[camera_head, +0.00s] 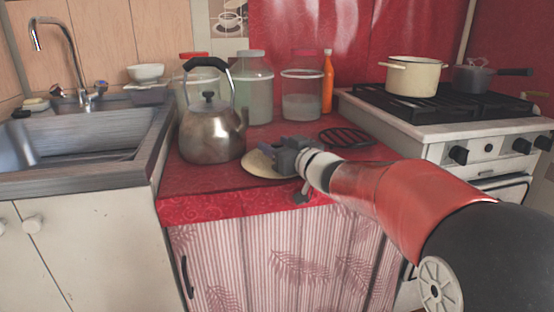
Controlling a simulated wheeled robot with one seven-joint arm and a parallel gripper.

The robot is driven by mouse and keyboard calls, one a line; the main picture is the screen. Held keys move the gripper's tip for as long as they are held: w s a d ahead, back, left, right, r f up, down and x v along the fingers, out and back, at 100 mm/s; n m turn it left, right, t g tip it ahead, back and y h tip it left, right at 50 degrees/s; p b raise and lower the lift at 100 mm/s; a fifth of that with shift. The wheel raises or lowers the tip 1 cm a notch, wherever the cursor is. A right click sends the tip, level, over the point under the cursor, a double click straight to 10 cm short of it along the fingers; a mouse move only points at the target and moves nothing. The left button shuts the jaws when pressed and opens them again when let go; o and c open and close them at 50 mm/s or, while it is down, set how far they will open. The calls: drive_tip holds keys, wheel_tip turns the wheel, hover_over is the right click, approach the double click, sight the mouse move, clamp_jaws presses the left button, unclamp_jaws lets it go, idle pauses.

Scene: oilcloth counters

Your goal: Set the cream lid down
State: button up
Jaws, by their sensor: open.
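The cream lid (256,169) lies on the red oilcloth counter (205,181), near its front edge and just right of the kettle. My gripper (279,160) is over the right part of the lid and hides that part. The jaws are open. I cannot tell from this view whether the fingers touch the lid or its knob.
A steel kettle (211,130) stands close on the left. Several jars, one of them a green-tinted jar (252,88), and an orange bottle (327,82) stand behind. A black trivet (347,136) lies to the right. A cream pot (413,78) sits on the stove.

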drive_tip(key=shift+w+a, duration=0.1)
drive_tip(key=shift+c, duration=0.2)
clamp_jaws()
drive_tip(key=shift+r, duration=0.1)
drive_tip(key=shift+r, duration=0.1)
